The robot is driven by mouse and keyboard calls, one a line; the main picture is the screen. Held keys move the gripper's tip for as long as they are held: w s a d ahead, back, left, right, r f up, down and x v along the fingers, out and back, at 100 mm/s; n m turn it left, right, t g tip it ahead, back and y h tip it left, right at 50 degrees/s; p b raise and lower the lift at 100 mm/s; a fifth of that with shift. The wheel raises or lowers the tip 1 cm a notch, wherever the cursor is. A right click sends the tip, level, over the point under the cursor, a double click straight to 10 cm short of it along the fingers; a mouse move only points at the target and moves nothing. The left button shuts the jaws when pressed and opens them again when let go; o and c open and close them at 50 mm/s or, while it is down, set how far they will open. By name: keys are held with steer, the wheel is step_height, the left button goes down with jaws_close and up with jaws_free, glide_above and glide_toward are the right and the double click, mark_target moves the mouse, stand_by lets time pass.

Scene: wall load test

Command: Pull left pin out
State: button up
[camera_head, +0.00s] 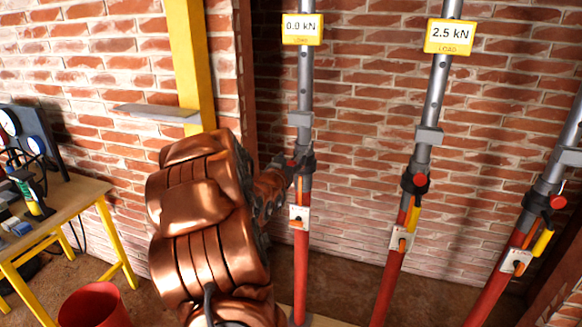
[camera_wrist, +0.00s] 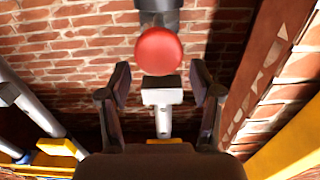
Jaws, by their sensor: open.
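The left prop is a grey tube (camera_head: 305,80) over a red lower tube (camera_head: 301,265), with a dark collar (camera_head: 306,162). The left pin has a round red head (camera_wrist: 158,51), facing the wrist camera. In the head view the pin is mostly hidden by my gripper (camera_head: 287,172), which is at collar height. In the wrist view my gripper (camera_wrist: 160,78) is open. Its two fingertips are on either side of the line to the red head, with visible gaps on both sides. No contact with the head shows. The left load sign (camera_head: 302,29) reads 0.0 kN.
A middle prop (camera_head: 430,110) with a red pin head (camera_head: 420,180) and a 2.5 kN sign (camera_head: 450,36) stands to the right, with another prop (camera_head: 549,185) beyond. A yellow post (camera_head: 188,60), workbench (camera_head: 75,195) and red bucket (camera_head: 94,305) are left. A brick wall is behind.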

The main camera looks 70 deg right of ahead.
mark_target(291, 163)
step_height(291, 163, up, 8)
steer(key=shift+f, duration=0.15)
stand_by(0.6)
